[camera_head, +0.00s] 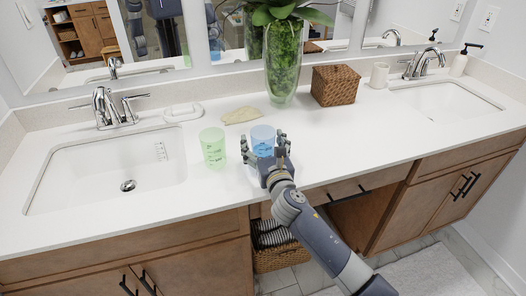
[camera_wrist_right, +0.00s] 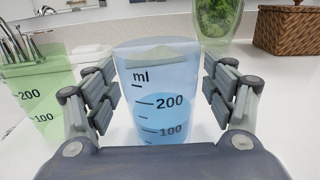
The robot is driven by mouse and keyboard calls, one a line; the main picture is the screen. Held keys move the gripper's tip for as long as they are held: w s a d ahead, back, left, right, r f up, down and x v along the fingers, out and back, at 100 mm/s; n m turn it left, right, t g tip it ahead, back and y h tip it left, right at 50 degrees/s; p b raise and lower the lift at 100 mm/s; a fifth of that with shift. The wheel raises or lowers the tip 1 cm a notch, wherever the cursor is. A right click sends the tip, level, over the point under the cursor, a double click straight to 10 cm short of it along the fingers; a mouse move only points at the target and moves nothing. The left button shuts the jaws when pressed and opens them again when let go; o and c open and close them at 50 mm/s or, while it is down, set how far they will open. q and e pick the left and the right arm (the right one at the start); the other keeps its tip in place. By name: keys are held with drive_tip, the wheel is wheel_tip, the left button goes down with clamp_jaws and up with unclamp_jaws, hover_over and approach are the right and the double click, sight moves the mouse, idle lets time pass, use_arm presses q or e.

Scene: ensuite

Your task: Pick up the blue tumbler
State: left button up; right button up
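The blue tumbler (camera_head: 262,138) stands upright on the white counter, beyond and partly behind my right gripper (camera_head: 265,152). In the right wrist view the blue tumbler (camera_wrist_right: 158,95), marked with ml lines, stands between the two fingers of the right gripper (camera_wrist_right: 160,100). The fingers are spread on either side of it, with narrow gaps showing on both sides. A green tumbler (camera_head: 213,147) stands just left of the blue one; it also shows at the left of the right wrist view (camera_wrist_right: 38,90). My left gripper is not in view.
A green glass vase (camera_head: 283,75) with a plant and a brown woven box (camera_head: 335,86) stand behind. A pale flat item (camera_head: 240,116) lies behind the tumblers. Sinks lie left (camera_head: 80,178) and right (camera_head: 440,100). Clear counter lies right of the gripper.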

drive_tip(key=c, duration=1)
drive_tip(key=shift+c, duration=0.2)
drive_tip(key=shift+r, duration=0.15)
drive_tip(key=shift+r+p, duration=0.45)
drive_tip(key=shift+r, duration=1.3)
drive_tip(key=s+a+r, duration=0.1)
drive_tip(key=s, duration=1.4)
drive_tip(key=shift+s+a+r, duration=0.15)
drive_tip(key=shift+s+a, duration=0.05)
drive_tip(key=shift+s, duration=0.15)
